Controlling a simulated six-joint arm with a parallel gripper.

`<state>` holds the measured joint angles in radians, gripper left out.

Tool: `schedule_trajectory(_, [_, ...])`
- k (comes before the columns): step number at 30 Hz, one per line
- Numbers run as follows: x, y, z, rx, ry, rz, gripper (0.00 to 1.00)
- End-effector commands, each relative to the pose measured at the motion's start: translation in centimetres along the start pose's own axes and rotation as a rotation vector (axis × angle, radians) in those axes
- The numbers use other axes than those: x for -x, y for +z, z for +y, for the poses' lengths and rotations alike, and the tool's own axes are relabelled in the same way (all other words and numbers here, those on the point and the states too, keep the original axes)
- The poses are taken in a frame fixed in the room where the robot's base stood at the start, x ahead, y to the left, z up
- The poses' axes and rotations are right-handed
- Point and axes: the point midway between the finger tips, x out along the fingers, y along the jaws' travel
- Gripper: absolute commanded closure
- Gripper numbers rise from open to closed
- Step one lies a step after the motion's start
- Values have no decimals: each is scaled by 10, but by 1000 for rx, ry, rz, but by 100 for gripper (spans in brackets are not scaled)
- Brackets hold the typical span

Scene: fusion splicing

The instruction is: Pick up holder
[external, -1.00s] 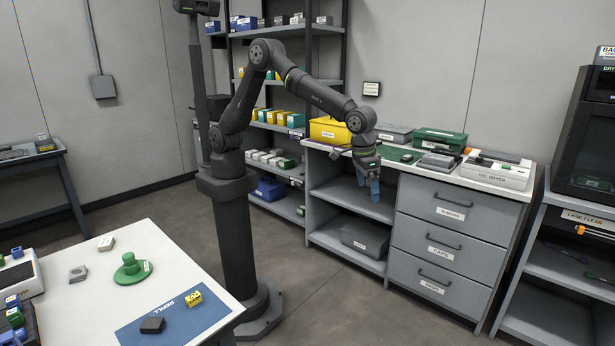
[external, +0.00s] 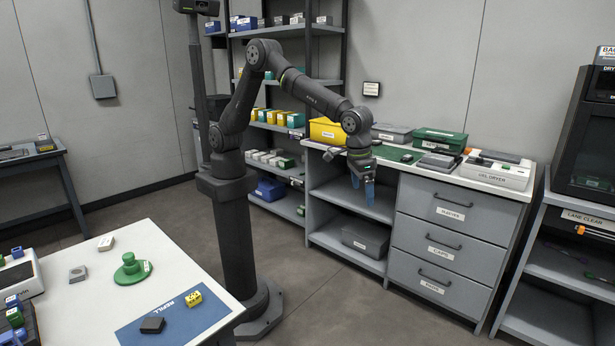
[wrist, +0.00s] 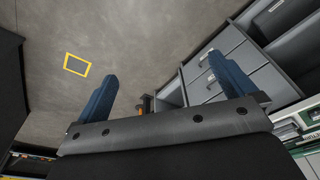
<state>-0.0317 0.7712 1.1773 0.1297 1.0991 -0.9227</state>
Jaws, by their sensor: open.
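I cannot tell for certain which object is the holder. Small green and blue pieces (external: 14,310) sit at the table's left edge. My gripper (external: 362,190) is open and empty. It points down in front of the grey drawer cabinet, far from the white table. Its two blue fingers stand wide apart in the wrist view (wrist: 163,70), with nothing between them but floor and cabinet.
The drawer cabinet (external: 437,240) with its open shelves is close to my gripper. Its top carries a yellow bin (external: 328,131), a green case (external: 440,141) and other boxes. A shelving rack stands behind my arm. A yellow square (wrist: 77,64) marks the floor. Open floor lies in front.

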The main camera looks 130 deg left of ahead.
Motion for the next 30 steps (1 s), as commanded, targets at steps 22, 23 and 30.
schedule_trajectory(22, [0, -2, -1, 3, 0, 1, 40])
schedule_trajectory(23, [0, -6, -3, 6, 0, 1, 40])
schedule_trajectory(30, [-4, -100, -64, 99, -1, 29, 40])
